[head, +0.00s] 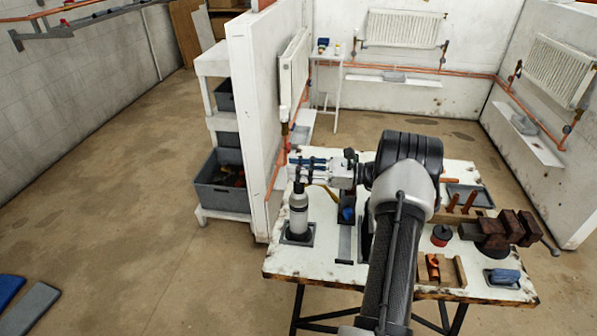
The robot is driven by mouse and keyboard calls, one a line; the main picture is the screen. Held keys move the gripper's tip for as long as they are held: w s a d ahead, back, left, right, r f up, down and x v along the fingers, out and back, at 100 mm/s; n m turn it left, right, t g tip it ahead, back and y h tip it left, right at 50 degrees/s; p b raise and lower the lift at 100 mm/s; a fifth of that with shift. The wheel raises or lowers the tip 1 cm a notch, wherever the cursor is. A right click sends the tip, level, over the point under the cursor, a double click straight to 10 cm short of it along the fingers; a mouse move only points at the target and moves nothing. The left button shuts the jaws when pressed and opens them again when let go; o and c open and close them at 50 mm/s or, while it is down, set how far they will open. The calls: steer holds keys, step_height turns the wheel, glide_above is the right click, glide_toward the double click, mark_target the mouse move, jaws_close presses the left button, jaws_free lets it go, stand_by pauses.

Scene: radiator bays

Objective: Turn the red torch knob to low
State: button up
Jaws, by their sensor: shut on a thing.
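The torch (298,213) is a grey bottle with a dark band. It stands upright in a dark square holder at the left of the worktable. Its dark head shows at the top of the bottle. My gripper (298,172) reaches in from the right, level with the torch head, and is shut at the head. The red knob cannot be made out; the fingers seem to cover it. The knob's setting cannot be read from this view.
The worktable (318,257) also bears a vise (496,232), a round black-and-red item (440,236), a wooden tray, a blue item (503,277) and a dark tray.

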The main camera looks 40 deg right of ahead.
steer(key=shift+n+g+y+b, duration=0.3)
steer(key=shift+n+g+y, duration=0.5)
steer(key=shift+g+y, duration=0.1)
jaws_close()
steer(key=shift+n+g+y, duration=0.4)
steer(key=shift+g+y, duration=0.1)
steer(key=shift+g, duration=0.2)
steer(key=o, duration=1.1)
jaws_free()
steer(key=v, duration=0.7)
steer(key=shift+s+d, duration=0.15)
steer(key=shift+d, duration=0.05)
